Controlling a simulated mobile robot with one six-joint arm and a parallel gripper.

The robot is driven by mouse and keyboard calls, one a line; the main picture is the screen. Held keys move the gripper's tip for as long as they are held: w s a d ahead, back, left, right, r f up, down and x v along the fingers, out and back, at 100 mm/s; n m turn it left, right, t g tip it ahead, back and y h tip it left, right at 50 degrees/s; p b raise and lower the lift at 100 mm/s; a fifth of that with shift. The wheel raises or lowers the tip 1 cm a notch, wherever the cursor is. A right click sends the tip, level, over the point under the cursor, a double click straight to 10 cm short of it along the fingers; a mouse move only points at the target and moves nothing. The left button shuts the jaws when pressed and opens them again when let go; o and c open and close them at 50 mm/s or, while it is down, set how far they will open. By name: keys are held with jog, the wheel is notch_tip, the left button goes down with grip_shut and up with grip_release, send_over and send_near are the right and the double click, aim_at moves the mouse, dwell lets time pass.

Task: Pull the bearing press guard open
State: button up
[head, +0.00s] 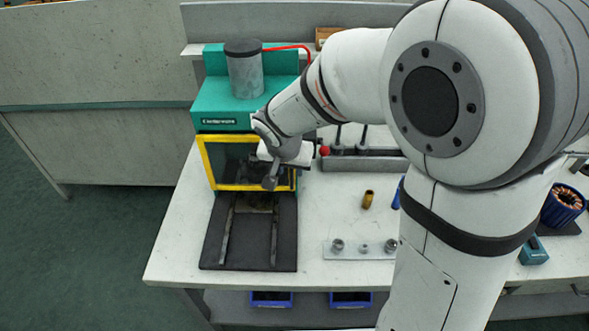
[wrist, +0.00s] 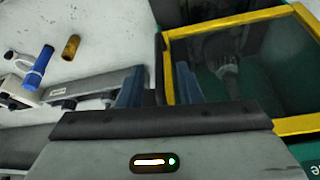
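The bearing press (head: 222,100) is a teal machine with a grey cylinder on top, at the left of the bench. Its guard (head: 204,165), a clear panel in a yellow frame, stands across the press front and looks closed. The guard also fills the right of the wrist view (wrist: 240,70). A dark upright handle bar (wrist: 160,68) runs along the guard's edge. My gripper (wrist: 158,88) is open, with one blue finger on each side of the bar and gaps between. In the head view my gripper (head: 270,180) is in front of the guard, partly hiding it.
A black base with rails (head: 250,235) extends in front of the press. To the right are a grey rack (head: 365,163), a brass cylinder (head: 368,199), a blue item (wrist: 38,67) and a plate with metal parts (head: 350,249). The front bench edge is clear.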

aim_at(291, 172)
jog(key=shift+x, duration=2.1)
jog(key=shift+c, duration=0.4)
grip_shut()
